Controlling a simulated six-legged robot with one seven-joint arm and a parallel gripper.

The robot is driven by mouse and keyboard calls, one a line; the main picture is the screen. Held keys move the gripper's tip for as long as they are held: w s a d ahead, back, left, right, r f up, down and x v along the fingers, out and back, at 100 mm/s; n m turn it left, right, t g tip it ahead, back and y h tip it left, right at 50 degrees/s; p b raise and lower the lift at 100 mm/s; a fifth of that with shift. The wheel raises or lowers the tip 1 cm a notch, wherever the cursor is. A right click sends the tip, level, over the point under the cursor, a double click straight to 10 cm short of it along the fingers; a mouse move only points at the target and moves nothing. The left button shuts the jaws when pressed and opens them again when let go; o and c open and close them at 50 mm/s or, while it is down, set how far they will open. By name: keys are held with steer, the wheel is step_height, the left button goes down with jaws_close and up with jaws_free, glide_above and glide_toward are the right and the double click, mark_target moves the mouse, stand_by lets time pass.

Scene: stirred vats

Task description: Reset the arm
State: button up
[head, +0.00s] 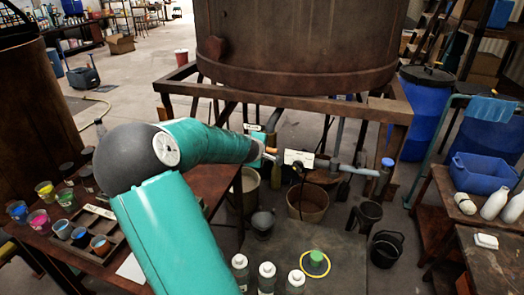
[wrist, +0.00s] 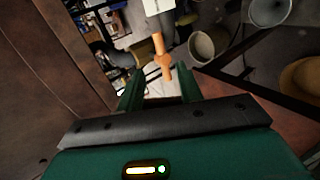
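My arm reaches from the bottom of the head view toward the space under the big rusty vat (head: 300,50). My gripper (head: 268,153) is at the arm's end, near the pipework below the vat, and small in that view. In the wrist view, my gripper (wrist: 160,82) has its two green fingers spread apart. An orange-brown handle-like piece (wrist: 161,50) shows between and beyond the fingertips, with a gap on each side. I cannot tell whether it touches a finger. Nothing is seen clamped in the gripper.
A metal frame (head: 400,108) carries the vat. A white label (head: 299,157) and pipes (head: 352,170) are close by my gripper. Buckets (head: 308,203) stand beneath. At left, a table holds paint cups (head: 38,219); at right are a blue crate (head: 484,172) and white bottles (head: 494,204).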

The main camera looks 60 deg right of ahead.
steer(key=shift+v, duration=0.85)
steer(key=shift+f, duration=0.1)
steer(key=w+a+r+m+t+y, duration=0.1)
steer(key=w+a+y, duration=0.15)
steer(key=a, duration=0.85)
steer(key=w+a+r+m+t+y, duration=0.15)
steer(key=w+a, duration=0.25)
steer(key=a, duration=0.6)
steer(key=w+a+r+m+t+y, duration=0.1)
steer(key=w+a+r+y, duration=0.15)
steer(key=a, duration=0.85)
steer(key=s+a+r+y, duration=0.1)
steer(key=s+a, duration=0.2)
steer(key=a, duration=0.5)
steer(key=s+a+r+n+y, duration=0.1)
steer(key=s+a, duration=0.3)
steer(key=a, duration=0.5)
steer(key=s+a+r+n+y, duration=0.1)
steer(key=s+a+r+y, duration=0.1)
steer(key=a, duration=0.6)
steer(key=shift+s+a+r, duration=0.15)
steer(key=shift+s+a, duration=0.1)
steer(key=shift+s, duration=0.6)
steer(key=shift+y, duration=0.25)
